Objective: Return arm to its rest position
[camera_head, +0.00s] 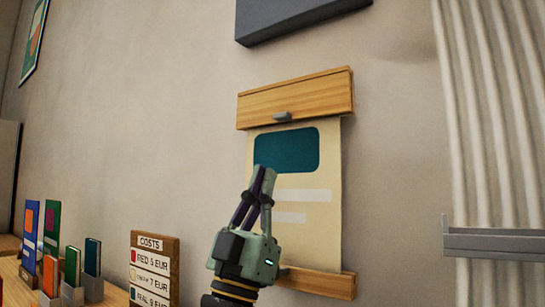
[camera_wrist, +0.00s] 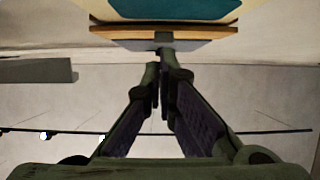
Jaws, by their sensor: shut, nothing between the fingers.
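My gripper (camera_head: 262,172) is raised in front of a cream wall poster in the head view, with its fingers pointing up. The fingers are together and hold nothing. In the wrist view my gripper (camera_wrist: 160,62) also shows its two dark fingers meeting near the tips. The poster (camera_head: 325,225) hangs between a wooden top bar (camera_head: 300,97) with a small grey catch (camera_head: 282,117) and a wooden bottom bar (camera_head: 325,284). My gripper covers part of the poster's left side and bottom bar. I cannot tell whether it touches the poster.
A wooden costs sign (camera_head: 155,243) stands at lower left, beside small upright cards in holders (camera_head: 92,270) on a table. A grey shelf (camera_head: 500,243) juts out at right before a pale curtain (camera_head: 490,120). A dark grey box (camera_head: 300,18) is above.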

